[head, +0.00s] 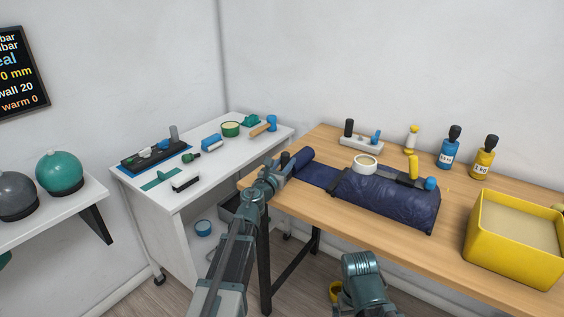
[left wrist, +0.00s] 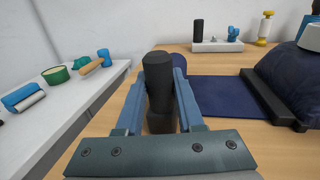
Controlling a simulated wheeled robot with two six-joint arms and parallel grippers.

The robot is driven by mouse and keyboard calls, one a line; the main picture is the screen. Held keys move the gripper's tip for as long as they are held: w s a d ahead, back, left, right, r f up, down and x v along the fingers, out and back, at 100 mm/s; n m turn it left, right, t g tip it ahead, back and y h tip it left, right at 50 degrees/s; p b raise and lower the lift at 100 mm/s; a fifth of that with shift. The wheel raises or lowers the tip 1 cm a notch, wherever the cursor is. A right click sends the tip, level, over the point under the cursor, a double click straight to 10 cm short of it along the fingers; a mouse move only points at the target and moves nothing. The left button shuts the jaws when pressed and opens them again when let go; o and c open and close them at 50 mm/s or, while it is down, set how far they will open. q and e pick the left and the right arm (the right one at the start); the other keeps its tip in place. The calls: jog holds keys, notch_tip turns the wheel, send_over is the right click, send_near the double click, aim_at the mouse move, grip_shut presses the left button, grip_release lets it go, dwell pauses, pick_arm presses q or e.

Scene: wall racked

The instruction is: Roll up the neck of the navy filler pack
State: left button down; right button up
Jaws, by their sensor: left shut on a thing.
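The navy filler pack (head: 385,200) lies on the wooden table, plump, with a dark bar (left wrist: 272,98) across its left end. Its flat navy neck (head: 318,176) runs left from the bar to a navy roll (head: 304,157) at its far left end. My left gripper (head: 277,172) is at the table's left edge beside the roll. In the left wrist view its fingers are shut on a dark upright cylinder (left wrist: 158,78). Whether the cylinder joins the roll cannot be told.
A cream-topped round tub (head: 365,163), a yellow tool (head: 413,168) and a blue knob (head: 431,184) are on or just behind the pack. A yellow bin (head: 510,245) stands right. Bottles (head: 449,150) line the back. A white bench (head: 213,166) with tools stands left.

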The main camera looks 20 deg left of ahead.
pick_arm(q)
jog(key=shift+s+d, duration=0.6)
jog(key=shift+d, duration=1.05)
jog(key=shift+s+d, duration=0.6)
jog(key=shift+d, duration=1.1)
jog(key=shift+s+d, duration=0.6)
jog(key=shift+d, duration=1.05)
jog(key=shift+c, duration=2.2)
grip_release()
